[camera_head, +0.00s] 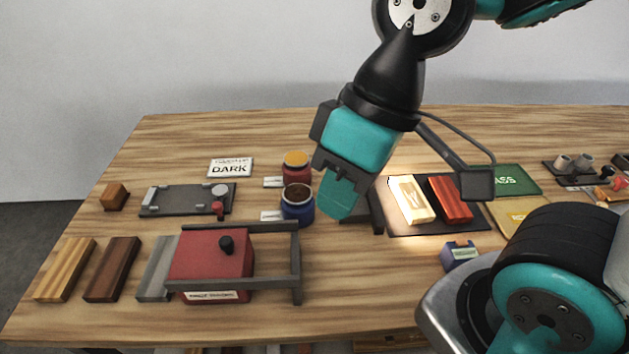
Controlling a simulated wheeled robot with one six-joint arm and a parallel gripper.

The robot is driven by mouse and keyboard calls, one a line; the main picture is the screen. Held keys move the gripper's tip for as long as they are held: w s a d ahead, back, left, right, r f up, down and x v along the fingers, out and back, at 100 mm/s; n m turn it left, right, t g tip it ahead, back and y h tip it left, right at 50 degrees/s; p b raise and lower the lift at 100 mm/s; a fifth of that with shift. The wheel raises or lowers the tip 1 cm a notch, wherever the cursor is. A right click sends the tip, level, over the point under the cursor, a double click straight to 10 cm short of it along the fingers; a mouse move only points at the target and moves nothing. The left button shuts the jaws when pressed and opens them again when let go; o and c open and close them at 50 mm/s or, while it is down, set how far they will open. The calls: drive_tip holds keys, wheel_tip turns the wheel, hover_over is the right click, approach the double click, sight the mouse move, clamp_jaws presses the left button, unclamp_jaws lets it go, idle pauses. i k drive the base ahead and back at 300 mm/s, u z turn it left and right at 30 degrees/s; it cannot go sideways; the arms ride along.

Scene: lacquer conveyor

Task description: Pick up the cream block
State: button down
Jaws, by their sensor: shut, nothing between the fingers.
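The cream block (411,199) lies on a dark mat (440,227) right of the table's middle, under a bright patch of light. It is beside a red-brown block (451,199) on the same mat.
Blue (297,206) and red (297,170) jars stand left of my gripper. A red box (205,258) in a dark frame (297,262) stands front left, near striped (65,268) and brown (112,268) blocks. Green (516,181) and yellow (513,213) pads lie right of the mat.

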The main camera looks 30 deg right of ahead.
sight(415, 210)
drive_tip(key=z, duration=0.35)
drive_tip(key=k, duration=0.35)
drive_tip(key=z, duration=0.5)
drive_tip(key=i, duration=0.4)
drive_tip(key=u, duration=0.1)
